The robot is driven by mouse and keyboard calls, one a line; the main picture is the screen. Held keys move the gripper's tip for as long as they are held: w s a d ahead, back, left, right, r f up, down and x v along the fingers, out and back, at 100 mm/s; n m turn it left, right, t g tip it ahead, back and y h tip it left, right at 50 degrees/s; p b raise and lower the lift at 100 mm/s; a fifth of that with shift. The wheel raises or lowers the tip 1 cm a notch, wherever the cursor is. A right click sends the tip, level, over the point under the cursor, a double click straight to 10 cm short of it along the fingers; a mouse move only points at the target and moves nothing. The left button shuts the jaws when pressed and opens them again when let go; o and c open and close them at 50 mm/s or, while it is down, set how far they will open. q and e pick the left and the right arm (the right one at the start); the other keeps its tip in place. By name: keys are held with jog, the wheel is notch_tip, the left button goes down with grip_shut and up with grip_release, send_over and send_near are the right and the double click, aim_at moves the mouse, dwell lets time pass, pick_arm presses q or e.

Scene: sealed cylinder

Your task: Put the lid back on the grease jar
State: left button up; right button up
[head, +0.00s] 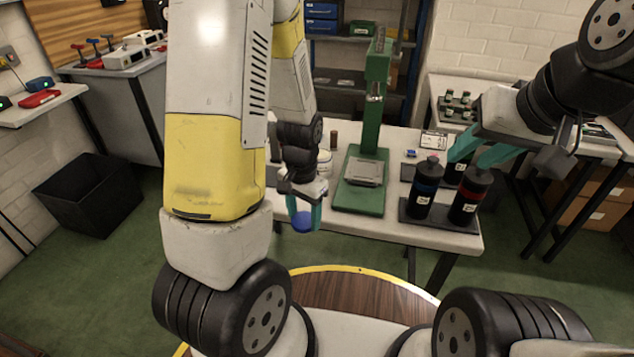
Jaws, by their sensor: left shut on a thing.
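My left gripper (305,213) points down near the front edge of the workbench (400,232), left of the green press. It is shut on a blue round lid (302,223), held between its teal fingertips. A pale, round, jar-like thing (325,164) stands on the bench behind my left gripper, partly hidden by it. I cannot tell for sure whether it is the grease jar. My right gripper (470,162) is open, its teal fingers apart, near the tops of the black bottles at the bench's right side.
A green press (374,130) stands mid-bench. Black bottles, one with a blue band (424,188) and one with a red band (470,193), stand on a dark tray (440,221). A small brown cylinder (334,140) stands behind. A black bin (88,193) is on the floor at left.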

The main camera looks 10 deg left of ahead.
pick_arm(q)
jog(key=shift+s, duration=0.4)
jog(key=w+n, duration=0.1)
jog(key=w, duration=0.2)
jog(key=w+r+n, duration=0.1)
jog(key=w+n, duration=0.1)
jog(key=w, duration=0.2)
jog(key=w+n, duration=0.1)
jog(key=w, duration=0.2)
jog(key=shift+w+a+r+n, duration=0.2)
jog(key=shift+w+r+n, duration=0.1)
jog(key=shift+w+n, duration=0.1)
jog(key=shift+d, duration=0.1)
